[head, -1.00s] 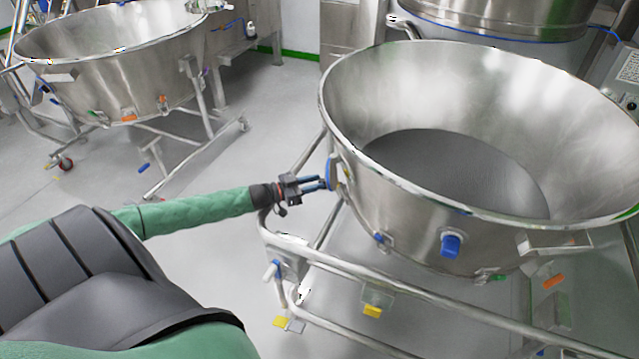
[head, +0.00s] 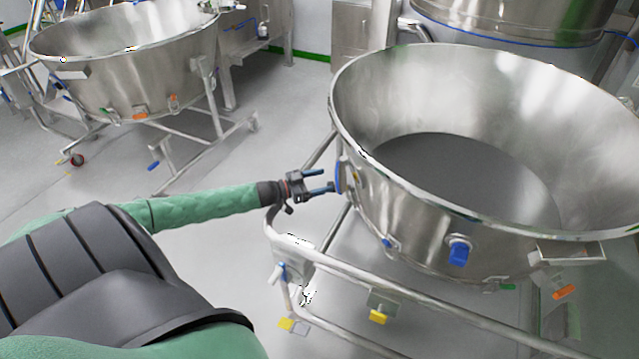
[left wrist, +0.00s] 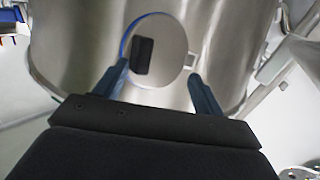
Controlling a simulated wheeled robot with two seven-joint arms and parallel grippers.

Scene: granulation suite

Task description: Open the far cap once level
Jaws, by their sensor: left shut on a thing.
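A large steel bowl (head: 400,203) stands on the right, with a flat dark grey surface (head: 450,170) inside. A round cap with a blue rim (head: 338,177) sits on the bowl's left side. In the left wrist view this cap (left wrist: 170,50) is a pale disc with a black block on it. My left gripper (head: 333,181) is at this cap, with its blue fingers spread to either side of the disc and shut on its edges. The fingers also show in the left wrist view (left wrist: 160,75). A blue knob (head: 459,252) sticks out of the bowl's front. My right gripper is out of view.
The bowl rests in a tubular steel frame (head: 400,290) whose rail runs below my left gripper. Yellow pedals (head: 378,316) sit low on it. A second steel bowl (head: 130,75) on a wheeled stand is at the back left. The floor between them is clear.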

